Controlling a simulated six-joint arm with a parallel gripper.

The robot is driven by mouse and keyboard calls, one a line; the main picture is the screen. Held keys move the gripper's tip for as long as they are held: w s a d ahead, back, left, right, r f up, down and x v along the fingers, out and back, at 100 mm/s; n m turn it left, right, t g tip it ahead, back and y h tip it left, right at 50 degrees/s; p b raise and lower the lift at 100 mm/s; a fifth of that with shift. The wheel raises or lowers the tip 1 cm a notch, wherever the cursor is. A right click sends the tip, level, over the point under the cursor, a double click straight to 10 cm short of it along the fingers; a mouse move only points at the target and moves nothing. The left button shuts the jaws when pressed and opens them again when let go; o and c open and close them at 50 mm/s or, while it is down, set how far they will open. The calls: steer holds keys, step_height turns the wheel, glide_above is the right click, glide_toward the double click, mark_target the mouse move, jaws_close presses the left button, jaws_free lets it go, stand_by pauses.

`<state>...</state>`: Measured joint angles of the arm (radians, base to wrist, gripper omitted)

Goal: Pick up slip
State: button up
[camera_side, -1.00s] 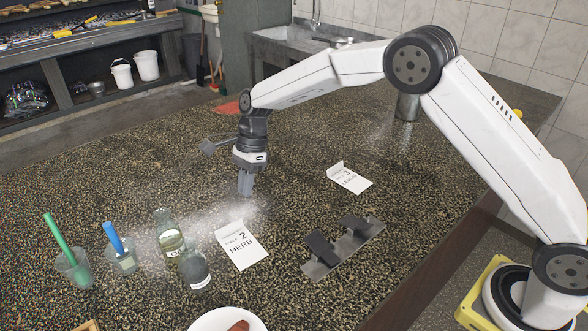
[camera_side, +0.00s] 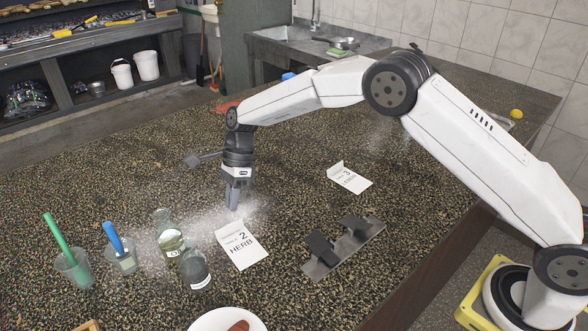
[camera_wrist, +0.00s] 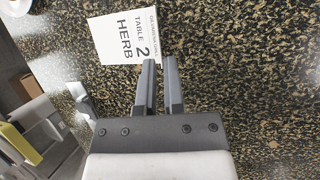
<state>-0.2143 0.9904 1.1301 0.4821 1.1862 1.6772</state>
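A white slip printed "TABLE 2 HERB" (camera_side: 241,246) lies on the speckled counter, its far edge bent up. It also shows at the top of the wrist view (camera_wrist: 122,42). A second white slip marked 3 (camera_side: 350,178) lies farther back to the right, also with a raised edge. My gripper (camera_side: 233,207) points down just beyond the far edge of the HERB slip. In the wrist view my gripper (camera_wrist: 159,62) has a narrow gap between its fingers, with nothing visibly held. One fingertip overlaps the slip's edge in that picture; I cannot tell whether they touch.
A dark rail with raised blocks (camera_side: 331,260) lies right of the HERB slip. Two bottles (camera_side: 170,243) (camera_side: 195,270) and cups with a green (camera_side: 74,269) and a blue handle (camera_side: 122,256) stand left. A white plate (camera_side: 205,321) is in front. The far counter is mostly clear.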

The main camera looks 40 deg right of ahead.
mark_target(232, 230)
steer(key=shift+x, duration=2.6)
steer(key=shift+s, duration=0.15)
jaws_close()
steer(key=shift+r, duration=0.1)
